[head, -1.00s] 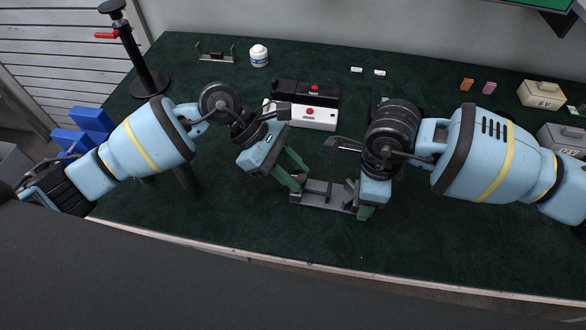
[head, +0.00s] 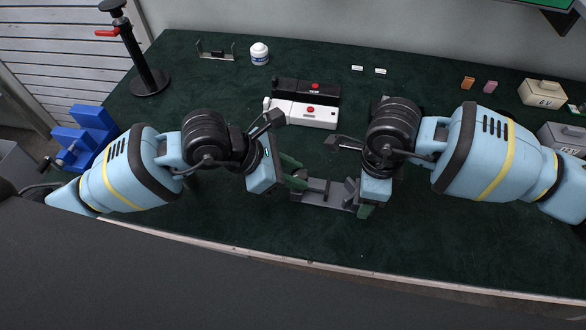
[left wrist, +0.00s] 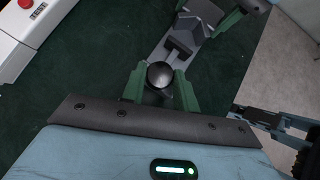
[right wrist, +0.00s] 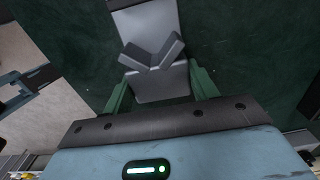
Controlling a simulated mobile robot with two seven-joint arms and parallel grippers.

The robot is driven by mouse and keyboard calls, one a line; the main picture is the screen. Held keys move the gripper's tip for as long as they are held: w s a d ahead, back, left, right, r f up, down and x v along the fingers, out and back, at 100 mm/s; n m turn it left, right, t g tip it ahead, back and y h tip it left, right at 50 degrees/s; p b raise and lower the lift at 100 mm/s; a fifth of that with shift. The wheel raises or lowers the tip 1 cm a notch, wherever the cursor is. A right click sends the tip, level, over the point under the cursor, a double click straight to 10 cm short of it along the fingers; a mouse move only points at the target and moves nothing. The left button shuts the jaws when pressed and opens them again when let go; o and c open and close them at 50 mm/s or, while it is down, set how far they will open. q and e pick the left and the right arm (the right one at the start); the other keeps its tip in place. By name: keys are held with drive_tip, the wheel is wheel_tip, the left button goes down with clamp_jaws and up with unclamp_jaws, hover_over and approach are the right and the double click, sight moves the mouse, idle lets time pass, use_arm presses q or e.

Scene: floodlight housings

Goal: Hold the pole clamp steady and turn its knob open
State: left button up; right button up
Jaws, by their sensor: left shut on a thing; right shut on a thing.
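The grey pole clamp (head: 322,196) lies on the dark green bench mat near its front edge. My left gripper (head: 296,180) is at the clamp's left end. In the left wrist view, its green fingers are shut on the round dark knob (left wrist: 160,74), which the fingers partly hide in the head view. My right gripper (head: 364,203) is shut on the clamp's right end. In the right wrist view, the fingers flank the grey end block with its V-shaped jaw (right wrist: 152,55).
Black (head: 305,90) and white (head: 302,114) boxes with red buttons lie behind the clamp. The mat in front of the clamp is clear.

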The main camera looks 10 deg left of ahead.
use_arm(q)
drive_tip(key=n, duration=0.1)
drive_tip(key=n+t+y, duration=0.1)
drive_tip(key=n+t, duration=0.1)
drive_tip(key=shift+s+d+n+y, duration=0.25)
drive_tip(key=shift+s+n+y, duration=0.05)
drive_tip(key=shift+n, duration=0.1)
drive_tip(key=shift+d+n+t+y, duration=0.15)
drive_tip(key=shift+n+t+y, duration=0.9)
drive_tip(key=shift+n, duration=0.55)
drive_tip(key=shift+s+n, duration=0.1)
drive_tip(key=shift+n, duration=0.2)
drive_tip(key=o, duration=1)
drive_tip(key=shift+v, duration=3.8)
